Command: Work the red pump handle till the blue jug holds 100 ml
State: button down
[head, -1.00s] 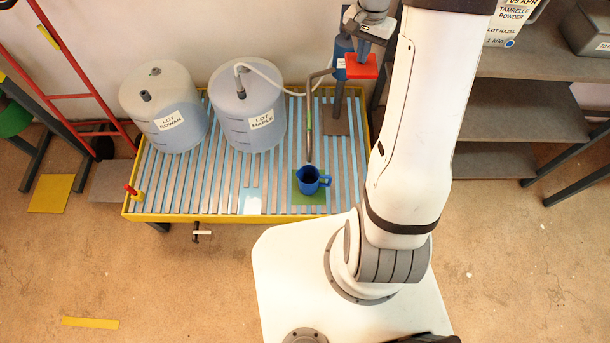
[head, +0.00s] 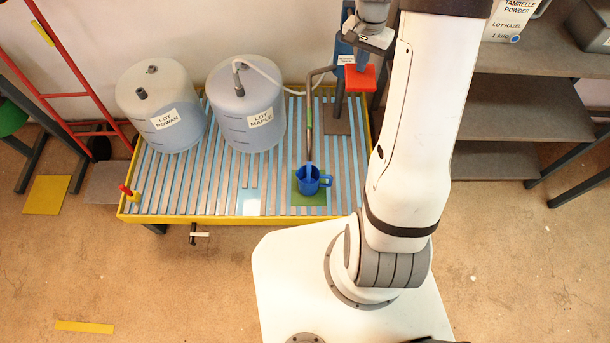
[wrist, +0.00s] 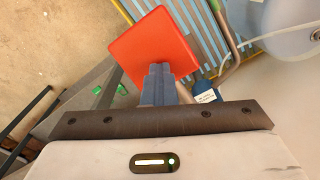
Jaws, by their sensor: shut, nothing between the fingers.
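The red pump handle (head: 360,77) is a flat red plate at the pump by the back of the tray. My gripper (head: 359,62) is shut and empty, its fingertips pointing down at the plate's top and seemingly touching it. In the wrist view the closed fingertips (wrist: 158,72) lie over the red handle (wrist: 150,48). The blue jug (head: 318,185) stands upright on a green pad (head: 318,199), under the bent spout pipe (head: 309,120). A light blue stream (head: 309,171) shows between spout and jug. The level in the jug cannot be read.
The yellow-rimmed slatted tray (head: 190,219) carries two drums, LOT ROWAN (head: 165,115) and LOT MAPLE (head: 247,110). A pale hose (head: 285,85) runs from LOT MAPLE towards the pump. Grey shelves (head: 515,110) stand at right, a red frame (head: 70,95) at left.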

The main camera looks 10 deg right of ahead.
aim_at(359, 74)
jog(key=shift+w+f+b, duration=0.1)
jog(key=shift+f+b, duration=1.35)
jog(key=shift+f, duration=0.8)
jog(key=shift+r, duration=0.15)
notch_tip(359, 74, up, 12)
jog(key=p, duration=0.8)
